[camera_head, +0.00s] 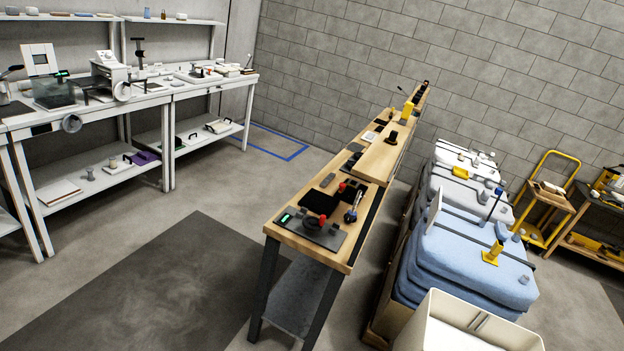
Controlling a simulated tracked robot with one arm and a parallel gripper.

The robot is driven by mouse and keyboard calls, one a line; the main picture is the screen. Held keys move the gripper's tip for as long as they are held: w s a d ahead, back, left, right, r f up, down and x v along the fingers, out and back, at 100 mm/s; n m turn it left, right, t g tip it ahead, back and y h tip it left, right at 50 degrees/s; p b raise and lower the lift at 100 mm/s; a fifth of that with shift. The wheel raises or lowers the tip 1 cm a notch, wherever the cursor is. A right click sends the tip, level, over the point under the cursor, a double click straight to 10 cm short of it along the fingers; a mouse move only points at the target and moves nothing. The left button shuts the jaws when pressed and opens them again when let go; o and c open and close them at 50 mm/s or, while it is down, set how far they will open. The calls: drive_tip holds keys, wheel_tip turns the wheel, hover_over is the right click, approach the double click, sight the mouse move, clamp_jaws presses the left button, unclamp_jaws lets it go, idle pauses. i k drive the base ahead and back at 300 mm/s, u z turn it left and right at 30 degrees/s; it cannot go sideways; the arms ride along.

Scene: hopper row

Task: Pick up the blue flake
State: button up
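My gripper is not visible in this tilted camera view. I cannot single out a blue flake. The blue things that show are a large stack of light blue sacks (470,258) at the right and a small bluish tool (352,213) on the narrow wooden bench (290,232). A small blue knob (499,191) tops a dark post above the sacks. Any flake-sized piece is too small to tell or hidden.
An open white bin (424,322) stands at the bottom right, its inside partly cut off. White workbenches (140,100) line the left wall. The grey floor with a dark mat (180,290) is clear between the benches.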

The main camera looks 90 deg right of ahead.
sight(501, 231)
drive_tip(key=z, duration=0.05)
drive_tip(key=i, duration=1.1)
drive_tip(key=z, duration=4)
drive_tip(key=i, duration=1.65)
drive_tip(key=u, duration=0.05)
